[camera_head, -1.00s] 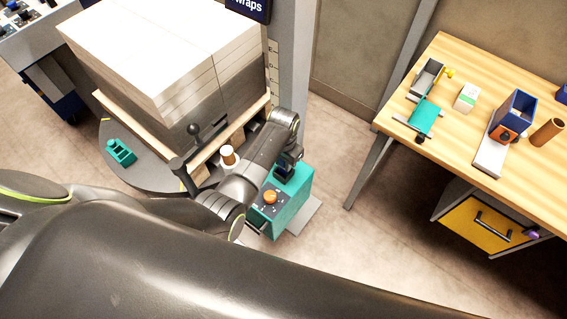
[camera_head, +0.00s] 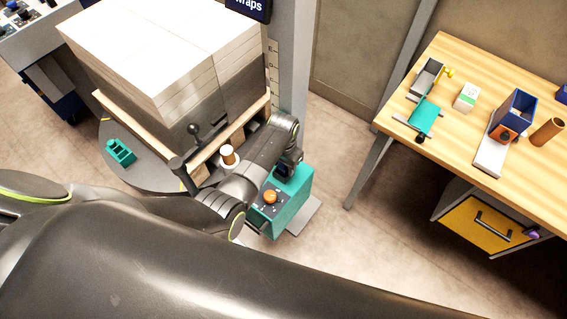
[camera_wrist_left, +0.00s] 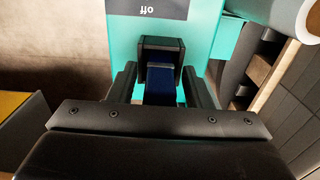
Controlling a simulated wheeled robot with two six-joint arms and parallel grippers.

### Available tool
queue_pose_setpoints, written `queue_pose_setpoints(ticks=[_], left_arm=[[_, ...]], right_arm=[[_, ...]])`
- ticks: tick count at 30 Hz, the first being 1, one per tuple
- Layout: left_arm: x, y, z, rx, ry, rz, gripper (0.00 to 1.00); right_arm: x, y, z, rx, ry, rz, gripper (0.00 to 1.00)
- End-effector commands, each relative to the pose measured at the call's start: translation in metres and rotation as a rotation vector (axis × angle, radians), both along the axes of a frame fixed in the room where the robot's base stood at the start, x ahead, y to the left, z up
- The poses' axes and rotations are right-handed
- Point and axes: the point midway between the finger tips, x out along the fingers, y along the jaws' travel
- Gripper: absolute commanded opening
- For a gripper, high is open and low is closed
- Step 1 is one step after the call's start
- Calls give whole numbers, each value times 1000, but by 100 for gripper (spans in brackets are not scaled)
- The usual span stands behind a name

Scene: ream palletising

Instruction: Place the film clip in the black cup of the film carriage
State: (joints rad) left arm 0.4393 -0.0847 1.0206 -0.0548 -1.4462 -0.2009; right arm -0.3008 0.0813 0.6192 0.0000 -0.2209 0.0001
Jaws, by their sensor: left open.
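The film carriage (camera_head: 296,206) is a teal box beside the pallet, with a dark panel and an orange knob. In the left wrist view its teal face (camera_wrist_left: 118,22) bears a black cup (camera_wrist_left: 161,43). The dark blue film clip (camera_wrist_left: 161,84) stands with its far end at the cup, apparently inside it; how deep is hidden. My left gripper (camera_wrist_left: 163,88) is open, one finger on each side of the clip, with teal showing in the gaps. In the head view my left gripper (camera_head: 286,172) is at the carriage's top, mostly hidden by its own wrist. My right gripper is not in view.
A tall stack of paper reams (camera_head: 165,45) on a pallet stands close to my left arm. A white film roll (camera_wrist_left: 300,18) is close by at the wrist view's upper right. A wooden table (camera_head: 455,80) with several items stands at right; the floor between is clear.

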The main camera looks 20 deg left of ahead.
Motion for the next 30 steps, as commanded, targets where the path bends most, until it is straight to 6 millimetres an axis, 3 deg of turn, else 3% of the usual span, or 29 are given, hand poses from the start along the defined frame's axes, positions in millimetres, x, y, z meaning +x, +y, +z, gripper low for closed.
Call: queue_pose_setpoints(ticks=[8, 21, 30], left_arm=[[1, 0, 19, 0, -3, 0, 45], [1, 0, 96, -1, -4, 0, 45], [1, 0, 123, 0, -1, -1, 45]], right_arm=[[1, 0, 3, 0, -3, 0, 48], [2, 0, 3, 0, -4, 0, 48], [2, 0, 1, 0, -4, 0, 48]])
